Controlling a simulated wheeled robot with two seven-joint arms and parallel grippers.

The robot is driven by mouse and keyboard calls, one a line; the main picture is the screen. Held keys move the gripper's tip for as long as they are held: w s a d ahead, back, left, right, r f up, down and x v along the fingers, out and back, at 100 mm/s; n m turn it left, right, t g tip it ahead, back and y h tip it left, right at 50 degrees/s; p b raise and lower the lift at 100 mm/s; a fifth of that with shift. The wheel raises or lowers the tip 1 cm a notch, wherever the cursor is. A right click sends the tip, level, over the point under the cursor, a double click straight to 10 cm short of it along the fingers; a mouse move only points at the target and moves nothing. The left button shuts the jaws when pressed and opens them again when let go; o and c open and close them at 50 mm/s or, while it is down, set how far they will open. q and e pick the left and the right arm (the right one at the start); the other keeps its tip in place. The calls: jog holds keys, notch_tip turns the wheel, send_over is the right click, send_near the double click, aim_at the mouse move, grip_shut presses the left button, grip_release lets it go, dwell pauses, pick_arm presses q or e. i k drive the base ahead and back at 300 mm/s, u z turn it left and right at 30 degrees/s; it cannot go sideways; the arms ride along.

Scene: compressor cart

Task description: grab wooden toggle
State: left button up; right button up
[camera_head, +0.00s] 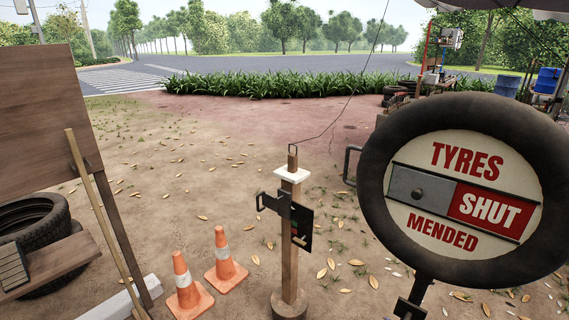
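A small wooden piece (292,160), which looks like the wooden toggle, stands upright at the top of a wooden post (290,245), just above a white plate (291,174). A thin dark cord meets a small loop at its top and runs up to the right out of view. I cannot tell whether the piece is fixed to the plate or only rests in it. Neither of my grippers shows in the head view.
A dark bracket and black panel (301,228) are on the post. Two orange cones (224,262) (186,288) stand left of it. A round tyre sign (462,190) fills the right. A wooden board (38,120), pole (100,215) and tyres (35,220) are left.

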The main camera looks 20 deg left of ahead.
aim_at(293, 158)
jog(key=u, duration=0.05)
jog(key=i, duration=1.15)
jog(key=z, duration=0.6)
